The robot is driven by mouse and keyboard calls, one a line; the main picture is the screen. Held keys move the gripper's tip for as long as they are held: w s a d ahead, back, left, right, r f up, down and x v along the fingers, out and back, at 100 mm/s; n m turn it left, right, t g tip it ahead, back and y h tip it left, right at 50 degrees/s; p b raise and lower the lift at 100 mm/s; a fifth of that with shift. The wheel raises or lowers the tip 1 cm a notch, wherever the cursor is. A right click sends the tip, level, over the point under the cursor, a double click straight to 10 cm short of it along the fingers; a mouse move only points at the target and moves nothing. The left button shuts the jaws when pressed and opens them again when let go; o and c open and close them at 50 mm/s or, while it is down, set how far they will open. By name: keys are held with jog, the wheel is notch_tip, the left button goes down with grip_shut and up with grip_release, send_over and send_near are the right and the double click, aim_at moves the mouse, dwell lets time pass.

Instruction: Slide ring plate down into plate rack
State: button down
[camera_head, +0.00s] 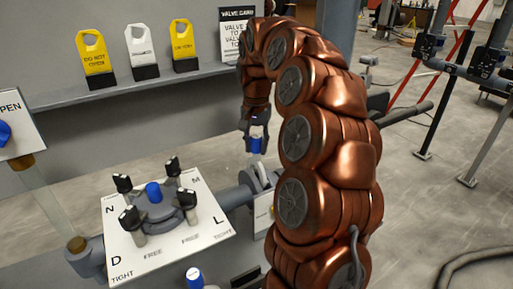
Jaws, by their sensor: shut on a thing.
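My gripper (256,124) points down at the centre and is shut on the blue handle (257,143) of a plate. A grey stem runs down from the handle to pale, rounded plate shapes (261,174) at the end of a grey pipe. I take the held one as the ring plate; its opening is not clear. A pale box-like part (263,214) sits just below, perhaps the plate rack, partly hidden by my arm. I cannot tell how deep the plate sits or whether it touches the rack.
A white panel (150,252) with a clamped round cover (157,205) and several black knobs stands to the left. Another blue handle (194,276) shows at the bottom edge. Yellow and white tags (143,47) stand on a shelf behind. Pipes and valves (430,48) stand at the right.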

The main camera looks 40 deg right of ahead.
jog(key=shift+r+p, duration=0.95)
jog(key=shift+r, duration=2.4)
